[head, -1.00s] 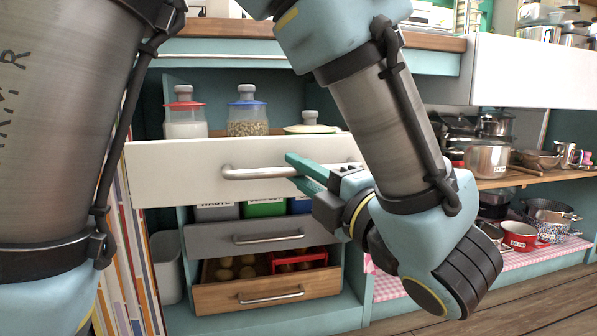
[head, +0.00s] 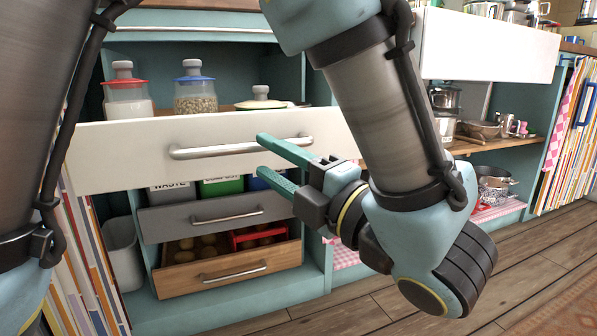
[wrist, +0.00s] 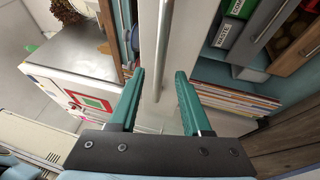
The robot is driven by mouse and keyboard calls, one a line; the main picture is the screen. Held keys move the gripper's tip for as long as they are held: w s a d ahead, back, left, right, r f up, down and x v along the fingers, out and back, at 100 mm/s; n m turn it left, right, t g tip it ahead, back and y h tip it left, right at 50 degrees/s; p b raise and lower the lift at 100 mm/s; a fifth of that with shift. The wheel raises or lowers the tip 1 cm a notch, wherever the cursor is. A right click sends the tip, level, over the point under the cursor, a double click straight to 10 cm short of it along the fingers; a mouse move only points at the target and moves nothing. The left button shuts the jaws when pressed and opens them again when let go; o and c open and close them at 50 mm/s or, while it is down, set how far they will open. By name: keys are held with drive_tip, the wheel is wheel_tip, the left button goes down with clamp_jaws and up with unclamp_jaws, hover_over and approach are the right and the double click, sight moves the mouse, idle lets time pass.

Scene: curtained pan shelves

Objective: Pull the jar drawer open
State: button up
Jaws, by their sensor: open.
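The jar drawer (head: 110,158) has a wide white front and stands pulled out from the cabinet, with jars showing behind and above its front. Its silver bar handle (head: 240,147) runs across the front. In the wrist view the handle (wrist: 180,30) lies beyond the fingertips, between their lines. A red-lidded jar (head: 126,92), a blue-lidded jar of grains (head: 195,92) and a lower jar with a pale lid (head: 260,101) are in it. My gripper (head: 262,155) is open and empty, its teal fingers in front of the handle's right part, apart from it as far as I can tell.
Below are labelled bins (head: 222,186), a grey drawer (head: 215,213) and a partly open wooden drawer (head: 230,270) with round items and a red crate. A pan shelf (head: 500,146) stands to the right. Wooden floor (head: 380,310) in front is clear.

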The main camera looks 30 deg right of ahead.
drive_tip(key=shift+p+v, duration=0.8)
drive_tip(key=shift+v, duration=2.05)
